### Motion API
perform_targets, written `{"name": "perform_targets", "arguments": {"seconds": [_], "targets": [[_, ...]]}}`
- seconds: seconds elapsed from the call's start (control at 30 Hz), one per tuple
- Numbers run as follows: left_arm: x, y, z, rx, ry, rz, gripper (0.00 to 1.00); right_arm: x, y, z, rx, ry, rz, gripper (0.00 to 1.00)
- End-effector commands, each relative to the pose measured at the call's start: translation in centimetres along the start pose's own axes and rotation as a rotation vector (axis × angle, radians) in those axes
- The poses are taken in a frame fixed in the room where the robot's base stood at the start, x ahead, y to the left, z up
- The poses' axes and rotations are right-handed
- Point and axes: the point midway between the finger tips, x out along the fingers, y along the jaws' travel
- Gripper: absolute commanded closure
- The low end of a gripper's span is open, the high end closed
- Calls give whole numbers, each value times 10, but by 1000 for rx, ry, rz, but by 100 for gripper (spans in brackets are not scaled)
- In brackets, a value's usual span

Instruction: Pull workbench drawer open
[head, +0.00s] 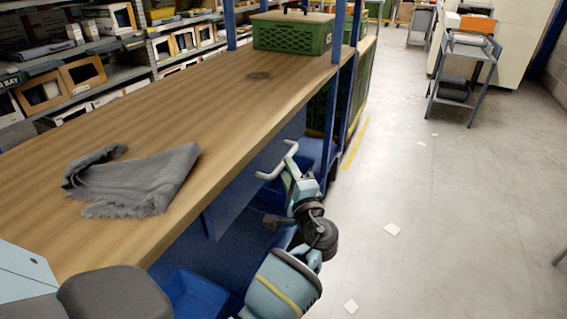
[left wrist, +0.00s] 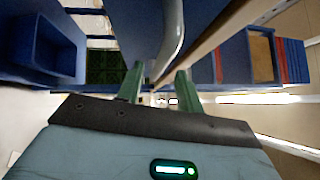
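The workbench has a long wooden top (head: 225,105) with a blue front below it. A pale bent bar handle (head: 272,171) stands out from the blue drawer front (head: 240,180), under the top's right edge. I see no clear gap at the drawer front. My left gripper (head: 289,176) is at the handle, on its aisle side. In the left wrist view the green fingers of the left gripper (left wrist: 160,78) are apart. The grey handle (left wrist: 171,35) runs down between their lines, with a gap visible to the left finger. Contact cannot be told. My right gripper is not in view.
A grey cloth (head: 135,182) lies on the worktop. A green crate (head: 290,35) stands at its far end near blue posts. A blue bin (head: 195,295) is low beside the bench. The grey floor (head: 450,200) to the right is mostly clear, with a cart (head: 465,60) farther back.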

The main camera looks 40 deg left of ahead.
Motion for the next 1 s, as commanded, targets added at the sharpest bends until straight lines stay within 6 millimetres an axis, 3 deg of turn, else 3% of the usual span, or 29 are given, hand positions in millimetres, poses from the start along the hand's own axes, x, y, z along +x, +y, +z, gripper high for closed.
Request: {"name": "perform_targets", "arguments": {"seconds": [0.1, 0.3, 0.63, 0.93, 1.0], "targets": [[18, 0, 0, -1, -1, 0, 64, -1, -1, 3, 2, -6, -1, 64], [36, 0, 0, -1, 0, 1, 64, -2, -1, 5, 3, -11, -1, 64], [41, 1, 0, -1, 1, 1, 64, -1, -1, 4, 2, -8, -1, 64], [40, 1, 0, -1, 1, 2, 100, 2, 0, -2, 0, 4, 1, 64], [40, 1, 0, -1, 1, 2, 100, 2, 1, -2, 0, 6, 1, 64]]}}
